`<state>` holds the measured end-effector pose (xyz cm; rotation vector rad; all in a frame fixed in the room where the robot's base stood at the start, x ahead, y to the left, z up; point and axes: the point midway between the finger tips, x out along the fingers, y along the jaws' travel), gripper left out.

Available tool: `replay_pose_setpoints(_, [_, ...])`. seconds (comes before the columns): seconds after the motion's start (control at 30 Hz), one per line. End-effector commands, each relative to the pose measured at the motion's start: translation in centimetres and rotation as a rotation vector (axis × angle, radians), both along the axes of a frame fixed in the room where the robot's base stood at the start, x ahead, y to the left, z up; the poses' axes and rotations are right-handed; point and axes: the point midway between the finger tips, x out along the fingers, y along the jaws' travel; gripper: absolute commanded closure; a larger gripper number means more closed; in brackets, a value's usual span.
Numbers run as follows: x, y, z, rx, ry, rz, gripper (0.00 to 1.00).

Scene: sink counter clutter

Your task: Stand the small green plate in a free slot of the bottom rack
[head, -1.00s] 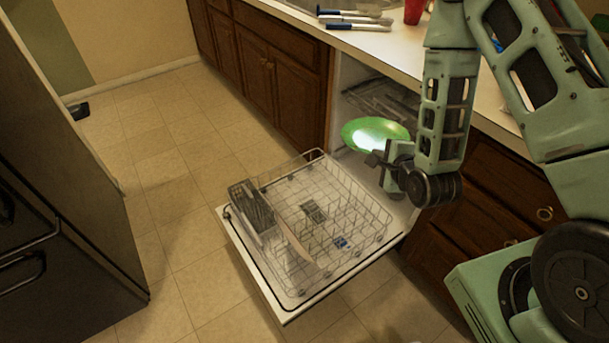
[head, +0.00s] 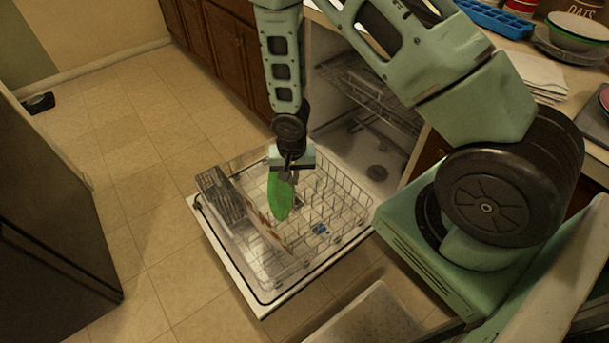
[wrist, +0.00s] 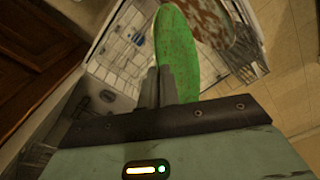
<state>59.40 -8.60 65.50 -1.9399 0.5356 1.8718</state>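The small green plate (head: 280,197) is held on edge, steeply tilted, over the middle of the bottom rack (head: 348,240). My gripper (head: 289,176) is shut on the plate's upper edge. In the wrist view my gripper's fingers (wrist: 158,88) pinch the green plate (wrist: 177,50) near its rim. Just beside it is a brown-stained plate (wrist: 210,22), which stands in the rack; it also shows in the head view (head: 262,222). I cannot tell whether the green plate's lower edge touches the rack's wires.
A grey cutlery basket (head: 220,195) sits at the rack's left side. The rack rests on the open dishwasher door (head: 262,308). The upper rack (head: 370,95) is inside the dishwasher. Rack space to the right of the plates looks free.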

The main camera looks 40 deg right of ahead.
Motion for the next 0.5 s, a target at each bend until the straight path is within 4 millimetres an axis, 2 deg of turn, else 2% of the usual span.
replay_pose_setpoints(0.03, [-0.1, -0.3, -0.6, -0.053, 0.014, 0.068, 1.00])
replay_pose_setpoints(0.23, [-0.4, -2.4, -0.8, -0.210, 0.039, 0.262, 1.00])
replay_pose_setpoints(0.5, [-0.2, -3.8, -0.5, -0.282, 0.040, 0.349, 1.00])
